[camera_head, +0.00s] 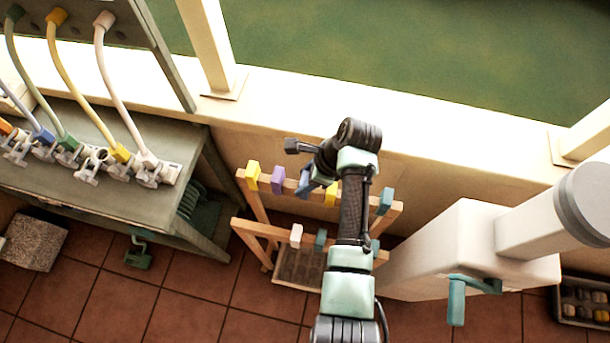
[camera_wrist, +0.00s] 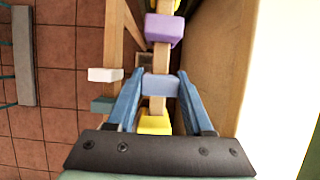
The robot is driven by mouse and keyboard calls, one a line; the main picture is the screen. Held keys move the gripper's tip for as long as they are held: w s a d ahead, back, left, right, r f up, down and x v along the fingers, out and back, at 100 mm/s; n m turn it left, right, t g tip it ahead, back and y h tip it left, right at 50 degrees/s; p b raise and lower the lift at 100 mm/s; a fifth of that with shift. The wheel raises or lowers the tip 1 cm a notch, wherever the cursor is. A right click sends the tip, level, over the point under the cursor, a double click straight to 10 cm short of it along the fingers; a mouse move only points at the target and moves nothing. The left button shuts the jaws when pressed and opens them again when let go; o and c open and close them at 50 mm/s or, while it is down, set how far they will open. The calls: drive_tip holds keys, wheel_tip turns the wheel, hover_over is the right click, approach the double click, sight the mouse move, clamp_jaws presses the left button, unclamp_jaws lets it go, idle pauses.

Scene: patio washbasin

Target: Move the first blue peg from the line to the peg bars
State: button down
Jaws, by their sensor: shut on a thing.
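A light blue peg (camera_wrist: 161,87) sits on the upper wooden bar in the wrist view, between a purple peg (camera_wrist: 163,29) and a yellow peg (camera_wrist: 155,124). My gripper (camera_wrist: 160,78) is shut on this blue peg, one blue finger on each side. In the head view my gripper (camera_head: 308,186) is at the upper peg bar (camera_head: 354,202), between the purple peg (camera_head: 278,180) and a yellow peg (camera_head: 330,194); my arm hides part of the bars. The lower bar (camera_head: 265,231) carries a whitish peg (camera_head: 296,235) and a teal peg (camera_head: 320,239). I cannot make out a line.
A bench (camera_head: 100,185) with hoses and taps stands at left. A white basin block (camera_head: 450,250) with a teal handle (camera_head: 457,300) stands at right. A low wall (camera_head: 300,110) runs behind the bars. A crate (camera_head: 585,305) lies at far right. Tiled floor is open in front.

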drive_tip(key=shift+f, duration=0.1)
drive_tip(key=shift+c, duration=1.1)
unclamp_jaws()
wheel_tip(320, 180, up, 8)
drive_tip(key=p, duration=0.9)
